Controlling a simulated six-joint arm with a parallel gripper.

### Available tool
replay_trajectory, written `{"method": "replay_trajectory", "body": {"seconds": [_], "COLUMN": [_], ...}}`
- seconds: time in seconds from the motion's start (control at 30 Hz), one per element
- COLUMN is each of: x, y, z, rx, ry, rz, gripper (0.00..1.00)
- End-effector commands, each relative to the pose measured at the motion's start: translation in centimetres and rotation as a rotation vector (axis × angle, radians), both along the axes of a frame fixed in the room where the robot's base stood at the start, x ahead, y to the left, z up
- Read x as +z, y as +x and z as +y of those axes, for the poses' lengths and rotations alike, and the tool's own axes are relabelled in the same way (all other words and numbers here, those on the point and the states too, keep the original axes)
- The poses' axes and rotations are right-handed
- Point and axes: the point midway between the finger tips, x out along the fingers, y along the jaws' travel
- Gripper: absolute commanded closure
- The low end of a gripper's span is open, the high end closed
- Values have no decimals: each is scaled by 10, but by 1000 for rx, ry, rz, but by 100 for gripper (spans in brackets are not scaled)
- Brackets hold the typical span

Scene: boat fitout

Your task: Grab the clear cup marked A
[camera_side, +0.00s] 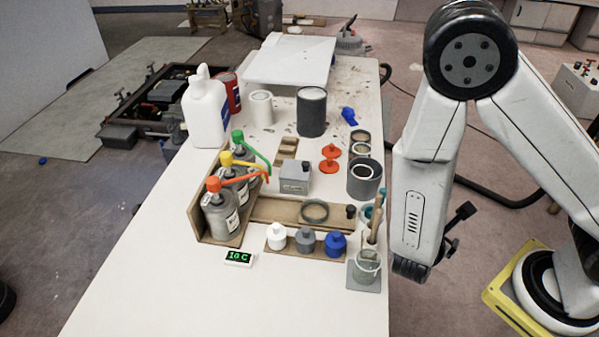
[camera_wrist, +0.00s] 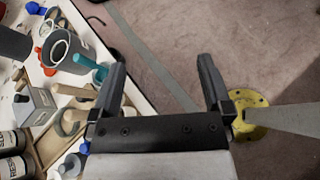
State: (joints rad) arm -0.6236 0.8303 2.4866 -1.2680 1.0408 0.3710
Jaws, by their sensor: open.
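A small clear-looking cup (camera_side: 367,265) stands on a grey square base (camera_side: 358,284) at the table's front right edge in the side view. Wooden and teal handles stick up from around it. I cannot read a letter A on any cup. My gripper (camera_wrist: 161,62) is open and empty in the wrist view, with bare floor between its fingers. The handles, including a teal one (camera_wrist: 90,67), show just left of its left finger. In the side view my arm's lower end hangs right of the table edge, beside the cup; the fingers are hard to make out there.
White, grey and blue small bottles (camera_side: 305,241) stand in a row left of the cup. Pump bottles (camera_side: 221,207) stand in a wooden rack (camera_side: 206,232). Grey cups (camera_side: 364,179) line the right edge behind. The table's front (camera_side: 220,305) is clear.

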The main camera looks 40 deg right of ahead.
Motion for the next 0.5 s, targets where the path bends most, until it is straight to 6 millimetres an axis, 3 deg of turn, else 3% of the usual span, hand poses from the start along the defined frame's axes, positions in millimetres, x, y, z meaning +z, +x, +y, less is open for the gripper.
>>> {"method": "replay_trajectory", "body": {"seconds": [0.3, 0.5], "x": [-31, -59], "y": [24, 25], "z": [36, 73], "rx": [581, 945], "ry": [-189, -225], "rz": [42, 50], "gripper": [0, 0]}}
